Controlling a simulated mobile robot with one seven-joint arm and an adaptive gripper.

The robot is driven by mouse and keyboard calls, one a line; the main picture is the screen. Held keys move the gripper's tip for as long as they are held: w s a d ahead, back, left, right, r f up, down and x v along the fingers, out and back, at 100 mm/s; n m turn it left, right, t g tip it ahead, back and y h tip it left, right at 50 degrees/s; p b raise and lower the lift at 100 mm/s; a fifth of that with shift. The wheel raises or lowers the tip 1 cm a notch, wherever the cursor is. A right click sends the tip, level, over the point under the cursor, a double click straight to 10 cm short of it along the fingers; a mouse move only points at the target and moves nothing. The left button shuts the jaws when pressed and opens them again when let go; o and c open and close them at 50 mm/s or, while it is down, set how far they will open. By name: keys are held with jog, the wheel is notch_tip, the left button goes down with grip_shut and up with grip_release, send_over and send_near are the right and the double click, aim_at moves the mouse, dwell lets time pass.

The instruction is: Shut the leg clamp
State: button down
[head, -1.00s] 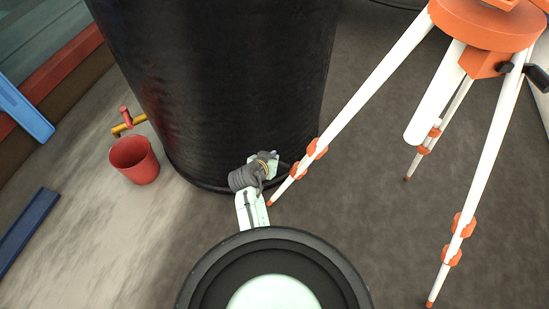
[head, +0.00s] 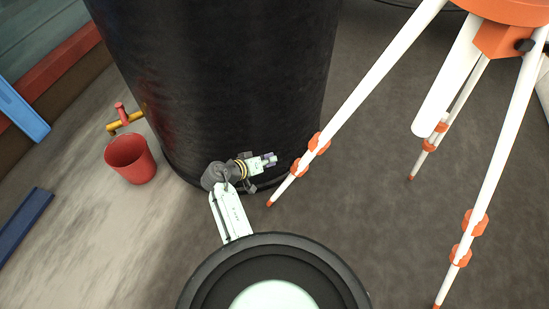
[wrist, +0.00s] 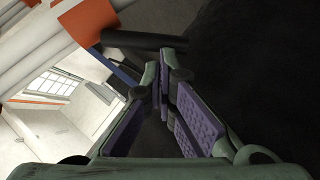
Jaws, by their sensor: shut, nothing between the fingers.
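The white tripod (head: 372,85) with orange fittings stands at the right in the head view. Its left leg carries two orange leg clamps, an upper one (head: 319,143) and a lower one (head: 300,167). My gripper (head: 272,159) is shut and empty, just left of the lower clamp and in front of the black tank. Whether it touches the clamp I cannot tell. In the wrist view the purple-padded fingers (wrist: 163,62) are together. An orange clamp (wrist: 88,22) on white tubes lies at upper left, with a dark bar (wrist: 145,40) beside it, possibly its lever.
The large black tank (head: 215,80) stands close behind my gripper. A red bucket (head: 131,160) sits below a yellow tap with a red handle (head: 122,118) at left. Blue bars (head: 22,225) lie further left. The tripod's other legs (head: 500,160) stand at right.

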jog(key=f+n+h+b, duration=0.1)
jog(key=f+h+b, duration=0.1)
jog(key=d+f+n+h+b, duration=0.1)
jog(key=f+b, duration=0.1)
jog(key=b, duration=0.1)
jog(key=shift+s+n+h, duration=0.1)
jog(key=shift+n+h, duration=0.3)
jog(key=shift+f, duration=0.1)
dwell(0.6)
